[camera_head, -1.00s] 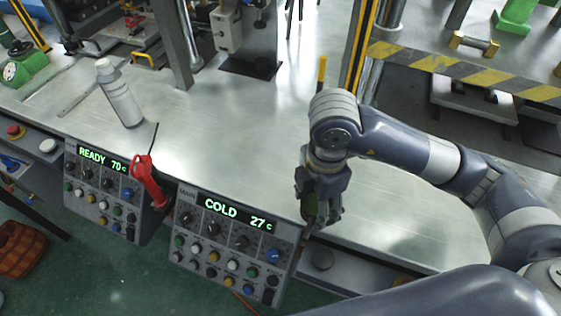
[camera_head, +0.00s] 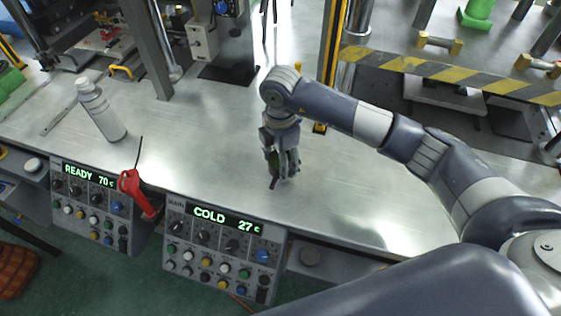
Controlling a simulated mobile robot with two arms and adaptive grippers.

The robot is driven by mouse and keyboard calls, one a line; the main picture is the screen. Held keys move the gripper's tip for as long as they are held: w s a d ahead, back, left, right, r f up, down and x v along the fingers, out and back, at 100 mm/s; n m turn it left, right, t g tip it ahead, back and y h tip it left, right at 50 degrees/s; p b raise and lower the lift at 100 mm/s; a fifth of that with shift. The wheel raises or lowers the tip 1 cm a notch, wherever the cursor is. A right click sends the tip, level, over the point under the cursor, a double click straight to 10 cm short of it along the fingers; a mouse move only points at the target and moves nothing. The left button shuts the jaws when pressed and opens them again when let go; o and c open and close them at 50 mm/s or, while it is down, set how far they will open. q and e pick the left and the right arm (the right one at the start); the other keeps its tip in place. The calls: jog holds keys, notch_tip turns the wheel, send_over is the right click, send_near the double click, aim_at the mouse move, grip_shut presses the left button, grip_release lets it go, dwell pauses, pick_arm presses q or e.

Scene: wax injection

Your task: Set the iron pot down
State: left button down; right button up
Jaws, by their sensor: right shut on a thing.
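My right gripper (camera_head: 283,172) points down over the steel bench, right of centre and behind the panel reading COLD 27 c. It is shut on a small dark thing, the iron pot (camera_head: 272,162) by the task's name. Only a dark greenish edge of it shows at the left of the fingers; the rest is hidden by the gripper. I cannot tell whether it touches the bench. My left gripper is out of view.
The steel bench (camera_head: 205,140) is bare around the gripper. A white bottle (camera_head: 101,110) stands at the left. A red-handled tool (camera_head: 137,192) sits between the READY panel (camera_head: 92,203) and the COLD panel (camera_head: 218,250). A striped barrier (camera_head: 450,74) stands at the right.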

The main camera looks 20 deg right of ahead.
jog(key=shift+f, duration=0.85)
jog(key=shift+f, duration=0.15)
jog(key=o, duration=0.7)
jog(key=shift+f, duration=0.1)
jog(key=o, duration=0.5)
